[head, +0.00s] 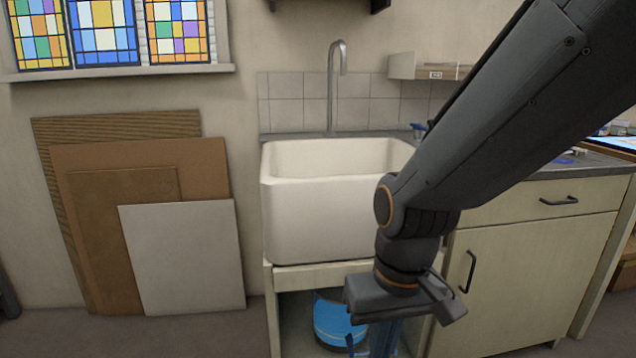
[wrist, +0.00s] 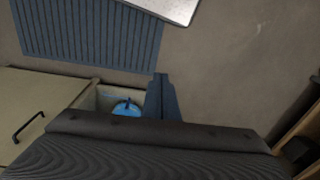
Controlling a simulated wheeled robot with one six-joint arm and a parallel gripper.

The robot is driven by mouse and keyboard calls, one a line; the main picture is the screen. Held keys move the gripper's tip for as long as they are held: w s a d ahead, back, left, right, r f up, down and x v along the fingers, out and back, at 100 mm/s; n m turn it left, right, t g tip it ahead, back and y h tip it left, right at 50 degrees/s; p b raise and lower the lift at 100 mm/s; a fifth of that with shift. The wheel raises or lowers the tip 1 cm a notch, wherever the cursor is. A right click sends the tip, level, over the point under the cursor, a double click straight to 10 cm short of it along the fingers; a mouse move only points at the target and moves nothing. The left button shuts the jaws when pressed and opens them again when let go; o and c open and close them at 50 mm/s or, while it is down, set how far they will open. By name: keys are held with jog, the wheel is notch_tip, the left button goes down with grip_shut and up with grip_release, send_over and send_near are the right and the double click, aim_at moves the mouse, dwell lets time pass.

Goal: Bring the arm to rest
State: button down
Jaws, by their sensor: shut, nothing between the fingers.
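My arm reaches in from the upper right of the head view and bends downward in front of the white sink. My gripper (head: 383,342) hangs at its end, pointing down, before the open space under the sink. Its blue fingers are partly cut off by the lower edge. In the wrist view my gripper (wrist: 160,82) shows its fingers together, with nothing between them. The fingers appear clear of the cabinet and the floor, though the exact gap cannot be told.
The sink (head: 290,215) stands over a shelf space holding a blue container (head: 335,322). A cabinet (head: 515,270) with handles is at right. Several boards (head: 185,255) lean on the left wall. The wrist view shows a ribbed blue mat (wrist: 90,35) and bare floor (wrist: 230,70).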

jog(key=s+d+r+m+p, duration=0.2)
jog(key=d+r+p, duration=0.8)
jog(key=p, duration=0.4)
jog(key=shift+s+r+h, duration=0.15)
jog(key=shift+r+h, duration=0.25)
jog(key=shift+r, duration=0.4)
